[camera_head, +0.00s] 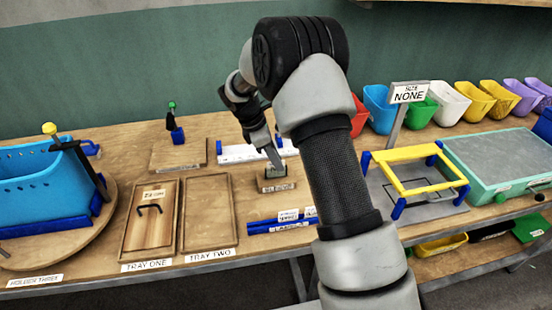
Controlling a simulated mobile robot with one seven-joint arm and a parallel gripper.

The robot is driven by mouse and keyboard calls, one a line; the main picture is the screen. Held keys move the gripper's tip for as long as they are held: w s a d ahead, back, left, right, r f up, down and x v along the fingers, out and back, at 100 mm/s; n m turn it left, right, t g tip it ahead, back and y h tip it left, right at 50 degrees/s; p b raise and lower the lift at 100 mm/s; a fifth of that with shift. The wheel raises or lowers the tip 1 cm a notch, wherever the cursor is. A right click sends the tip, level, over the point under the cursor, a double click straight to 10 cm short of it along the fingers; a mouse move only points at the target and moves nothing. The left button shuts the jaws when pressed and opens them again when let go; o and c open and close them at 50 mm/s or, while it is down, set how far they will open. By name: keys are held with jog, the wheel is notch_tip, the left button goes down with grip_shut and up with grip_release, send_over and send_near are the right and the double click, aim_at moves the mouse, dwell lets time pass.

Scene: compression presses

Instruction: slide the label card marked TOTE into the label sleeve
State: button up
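My gripper (274,163) points down over a small wooden block (277,187) with a dark top and a white label on its front. The fingertips are at or just above the block; whether they touch it or hold a card is too small to tell. A blue rack (265,226) in front of the block carries small white cards (288,215). Their print is too small to read, so I cannot pick out the TOTE card. I cannot tell for sure which thing is the label sleeve. My arm hides the rack's right end.
A blue tote (38,190) stands on a round board at left. Tray one (132,246) holds a board with a black handle; tray two (208,212) is empty. A yellow frame (401,155), a sign (409,93) and a green press (505,160) stand at right. Coloured bins line the back.

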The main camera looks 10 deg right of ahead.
jog(key=v, duration=1.7)
jog(key=shift+a+r+p, duration=0.15)
jog(key=shift+p, duration=0.3)
